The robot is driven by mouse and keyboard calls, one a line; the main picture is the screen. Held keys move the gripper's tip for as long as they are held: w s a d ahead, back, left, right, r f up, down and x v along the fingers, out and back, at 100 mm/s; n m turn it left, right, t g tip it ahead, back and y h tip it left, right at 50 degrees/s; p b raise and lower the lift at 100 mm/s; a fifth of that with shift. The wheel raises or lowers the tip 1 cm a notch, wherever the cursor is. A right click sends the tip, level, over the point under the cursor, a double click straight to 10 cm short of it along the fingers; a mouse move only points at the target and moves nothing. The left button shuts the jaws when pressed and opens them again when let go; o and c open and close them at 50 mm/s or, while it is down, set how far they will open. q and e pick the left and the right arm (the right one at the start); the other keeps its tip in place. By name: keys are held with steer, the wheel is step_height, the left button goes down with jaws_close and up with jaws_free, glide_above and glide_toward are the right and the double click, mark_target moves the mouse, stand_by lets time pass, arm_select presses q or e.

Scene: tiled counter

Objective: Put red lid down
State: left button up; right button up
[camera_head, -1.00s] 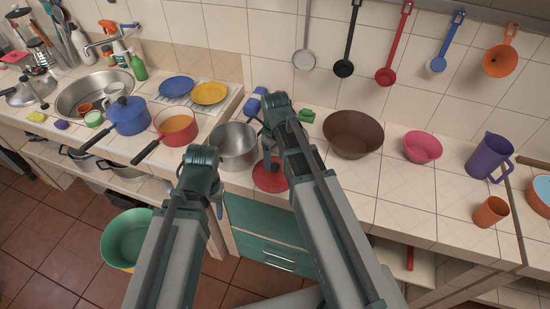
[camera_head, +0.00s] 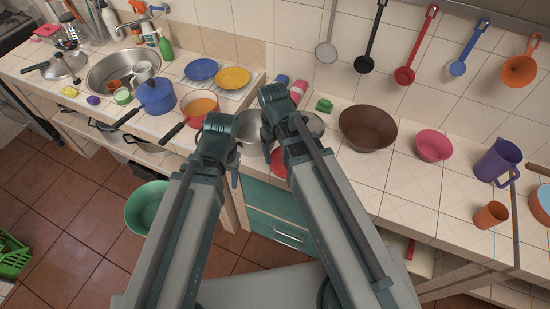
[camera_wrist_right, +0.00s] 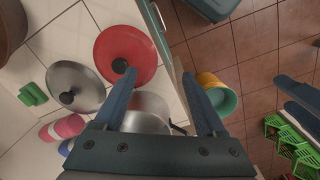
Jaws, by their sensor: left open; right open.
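The red lid (camera_wrist_right: 138,45) with a black knob lies knob-up on the counter near its front edge. In the head view only a red part of it (camera_head: 279,163) shows, the rest hidden by my right arm. My right gripper (camera_wrist_right: 158,78) is open and empty; in the wrist view one fingertip appears beside the lid's knob, but I cannot tell if they touch. My left gripper (camera_head: 233,172) is open and empty, in front of the counter edge.
A steel pot (camera_head: 249,127) stands left of the red lid, partly hidden. A steel lid (camera_wrist_right: 75,75) lies beside the red one. A brown bowl (camera_head: 367,128) stands to the right.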

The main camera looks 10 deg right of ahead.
steer(key=s+a+m, duration=0.1)
steer(key=s+a, duration=0.3)
steer(key=s, duration=0.3)
steer(key=shift+s+h, duration=0.25)
steer(key=shift+h, duration=0.05)
steer(key=shift+a, duration=0.1)
step_height(320, 180, down, 6)
steer(key=b, duration=0.6)
steer(key=shift+r, duration=0.1)
